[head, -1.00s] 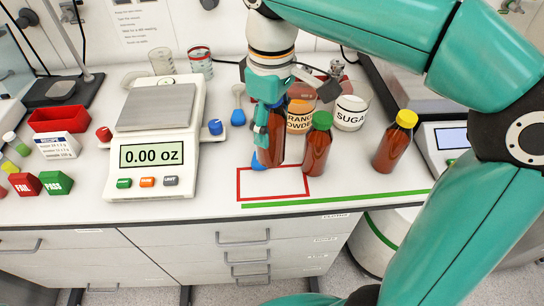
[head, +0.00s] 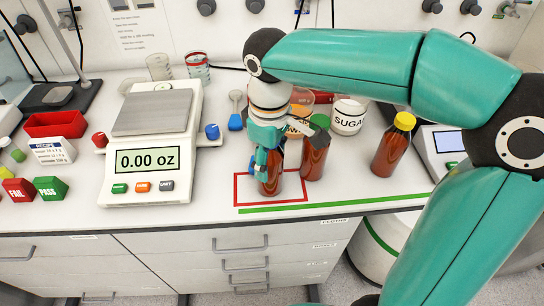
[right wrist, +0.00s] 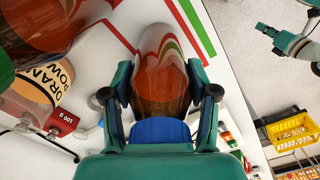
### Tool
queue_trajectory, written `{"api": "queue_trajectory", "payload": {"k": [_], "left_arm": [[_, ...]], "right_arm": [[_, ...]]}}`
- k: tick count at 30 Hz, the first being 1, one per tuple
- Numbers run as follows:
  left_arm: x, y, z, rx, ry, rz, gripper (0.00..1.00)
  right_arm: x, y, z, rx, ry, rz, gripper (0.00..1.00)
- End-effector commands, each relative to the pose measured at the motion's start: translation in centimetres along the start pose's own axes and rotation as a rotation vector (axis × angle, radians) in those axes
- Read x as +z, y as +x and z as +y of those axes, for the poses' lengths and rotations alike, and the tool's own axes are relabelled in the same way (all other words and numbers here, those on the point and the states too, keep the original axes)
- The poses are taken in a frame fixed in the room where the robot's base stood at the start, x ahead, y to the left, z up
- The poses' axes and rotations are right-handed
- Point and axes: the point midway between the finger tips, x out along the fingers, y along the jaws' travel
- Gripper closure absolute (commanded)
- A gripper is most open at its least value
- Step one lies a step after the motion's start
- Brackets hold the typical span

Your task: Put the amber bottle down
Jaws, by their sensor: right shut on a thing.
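My right gripper (head: 268,158) is shut on an amber bottle (head: 269,182) with a blue cap (right wrist: 160,131). The bottle is upright at the red outlined rectangle (head: 238,190) on the counter. I cannot tell whether its base touches the surface. In the right wrist view the fingers flank the bottle just below its cap. What seems to be my left gripper (right wrist: 268,28) shows small at that view's top right, over the floor; its jaws are unclear.
Another amber bottle (head: 313,160) stands close to the right of the held one. A yellow-capped bottle (head: 391,152) stands farther right. The scale (head: 152,160) reads 0.00 oz at left. A sugar jar (head: 348,117) stands behind. A green line (head: 350,202) runs along the counter's front.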

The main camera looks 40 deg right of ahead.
Motion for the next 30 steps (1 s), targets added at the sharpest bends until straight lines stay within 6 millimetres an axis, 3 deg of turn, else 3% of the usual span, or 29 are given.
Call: {"api": "queue_trajectory", "payload": {"k": [2,3,6,20,30], "left_arm": [[0.0,0.3,-0.1,0.000,0.000,0.000,1.00],[0.0,0.1,-0.1,0.000,0.000,0.000,1.00],[0.0,0.1,-0.1,0.000,0.000,0.000,1.00],[0.0,-0.1,0.1,0.000,0.000,0.000,1.00],[0.0,-1.1,0.4,0.000,0.000,0.000,1.00]], "right_arm": [[0.0,0.3,0.0,0.000,0.000,0.000,0.88],[0.0,0.2,0.0,0.000,-0.001,0.000,0.35],[0.0,0.2,0.0,0.000,-0.001,0.000,0.18],[-0.1,-0.6,0.0,0.001,-0.002,0.002,0.16],[-0.2,-6.6,0.0,0.002,-0.001,0.006,0.16]]}}
